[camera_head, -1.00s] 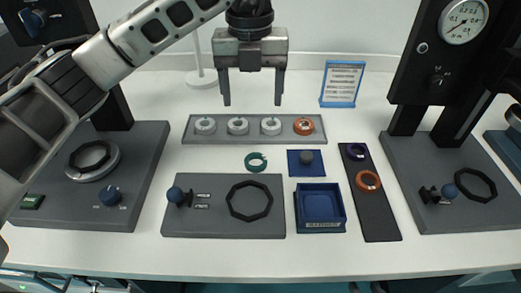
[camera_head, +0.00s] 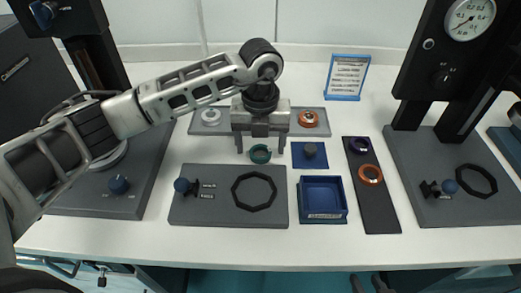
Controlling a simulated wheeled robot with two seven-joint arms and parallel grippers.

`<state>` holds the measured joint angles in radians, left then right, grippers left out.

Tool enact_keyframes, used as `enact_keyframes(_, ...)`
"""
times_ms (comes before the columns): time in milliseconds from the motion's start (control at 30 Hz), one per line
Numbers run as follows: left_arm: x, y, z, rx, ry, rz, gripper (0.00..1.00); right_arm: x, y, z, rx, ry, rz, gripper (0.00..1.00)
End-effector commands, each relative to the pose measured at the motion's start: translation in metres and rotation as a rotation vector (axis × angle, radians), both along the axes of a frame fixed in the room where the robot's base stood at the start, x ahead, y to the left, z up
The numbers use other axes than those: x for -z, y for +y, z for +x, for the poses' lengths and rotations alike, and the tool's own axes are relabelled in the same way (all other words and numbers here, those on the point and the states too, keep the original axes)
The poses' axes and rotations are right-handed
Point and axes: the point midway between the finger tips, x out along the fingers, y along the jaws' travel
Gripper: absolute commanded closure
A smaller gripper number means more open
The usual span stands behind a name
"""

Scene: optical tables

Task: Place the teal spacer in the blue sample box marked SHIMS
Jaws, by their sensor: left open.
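The teal spacer (camera_head: 260,155) is a small ring lying on the white table behind the grey fixture plate. My left gripper (camera_head: 260,149) points down over it, open, with one finger on each side of the ring as seen from the head. I cannot tell how far above the table the fingertips are. The blue box (camera_head: 323,216) is open-topped and looks empty. It stands to the right of the grey plate, with a label on its front too small to read. My right gripper is not in view.
The grey plate (camera_head: 180,215) bears a black ring and a knob. A long grey tray (camera_head: 325,126) with rings lies behind the gripper. A blue pad (camera_head: 298,163) with a grey piece and a dark strip (camera_head: 380,215) with purple and orange rings lie near the box. Gauge press stands right.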

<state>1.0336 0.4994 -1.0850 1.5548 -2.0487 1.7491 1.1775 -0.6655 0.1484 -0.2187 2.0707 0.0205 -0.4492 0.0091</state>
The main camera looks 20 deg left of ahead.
Motion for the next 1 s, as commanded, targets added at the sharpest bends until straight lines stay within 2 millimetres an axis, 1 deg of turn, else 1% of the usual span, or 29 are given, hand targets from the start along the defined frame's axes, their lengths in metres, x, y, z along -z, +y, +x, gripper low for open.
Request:
enact_keyframes(33,0.005,0.000,-0.001,-0.001,0.003,0.001,0.29,-0.001,0.000,0.000,-0.002,-0.001,-0.002,0.68)
enact_keyframes(100,0.009,0.000,0.000,0.000,0.000,0.000,0.29,0.000,-0.001,0.001,-0.003,-0.001,-0.005,0.68)
enact_keyframes(333,0.010,0.000,0.000,0.001,-0.001,0.000,0.29,0.000,-0.002,0.001,-0.006,-0.003,-0.009,0.68)
enact_keyframes(367,0.010,0.000,0.000,0.001,-0.001,0.000,0.37,0.000,-0.002,0.001,-0.006,-0.003,-0.009,0.68)
enact_keyframes(400,0.010,0.000,0.000,0.001,-0.001,0.000,0.49,0.000,-0.001,0.001,-0.006,-0.003,-0.009,0.68)
enact_keyframes(467,0.010,0.000,0.000,0.001,-0.001,0.000,0.65,0.000,-0.001,0.001,-0.006,-0.003,-0.009,0.68)
enact_keyframes(500,0.010,0.000,0.000,0.001,-0.001,0.000,0.76,0.000,-0.001,0.001,-0.006,-0.003,-0.009,0.68)
enact_keyframes(567,0.010,0.000,0.000,0.001,-0.001,0.000,0.78,0.000,-0.001,0.001,-0.006,-0.003,-0.009,0.68)
enact_keyframes(600,0.010,0.000,0.000,0.001,-0.001,0.000,0.81,0.000,-0.001,0.001,-0.006,-0.003,-0.009,0.68)
enact_keyframes(867,0.008,0.000,0.000,0.001,-0.001,-0.001,0.81,0.000,-0.001,0.001,-0.005,-0.002,-0.007,0.68)
enact_keyframes(1000,-0.002,0.000,0.001,0.001,-0.001,-0.001,0.81,0.001,0.000,0.000,-0.002,0.000,-0.003,0.68)
